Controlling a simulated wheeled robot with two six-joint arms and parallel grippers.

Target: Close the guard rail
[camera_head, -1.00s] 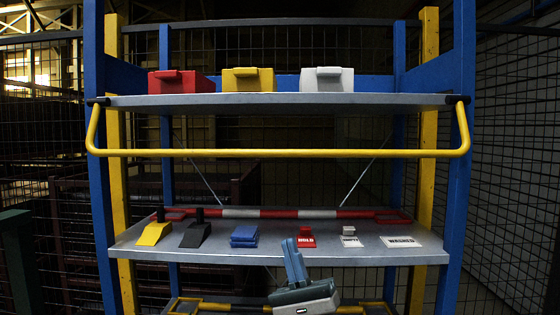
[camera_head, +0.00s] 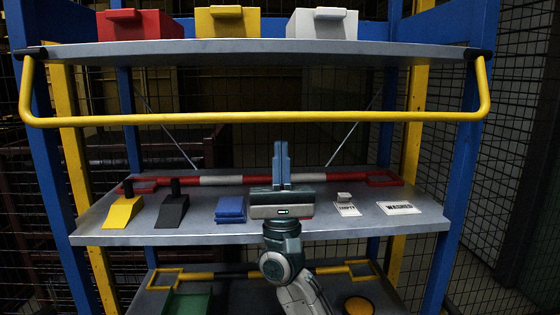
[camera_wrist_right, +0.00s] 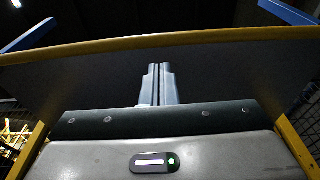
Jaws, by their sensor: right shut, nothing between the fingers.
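A yellow guard rail (camera_head: 250,118) hangs from the ends of the top shelf and crosses the front of the rack below that shelf's edge. A red-and-white rail (camera_head: 221,180) lies along the back of the middle shelf, and a yellow-and-black rail (camera_head: 227,276) lies on the bottom shelf. My right gripper (camera_head: 281,147) is shut and empty, fingers pointing up, in front of the middle shelf. Its tips show below the yellow rail. In the right wrist view the shut fingers (camera_wrist_right: 158,70) end just under the yellow rail (camera_wrist_right: 90,47); contact is not visible. My left gripper is out of view.
Red (camera_head: 140,25), yellow (camera_head: 227,22) and white (camera_head: 322,24) bins stand on the top shelf (camera_head: 270,46). The middle shelf (camera_head: 200,228) holds wedges, a blue stack and signs. Blue posts (camera_head: 457,180) flank the rack. Space before the yellow rail looks clear.

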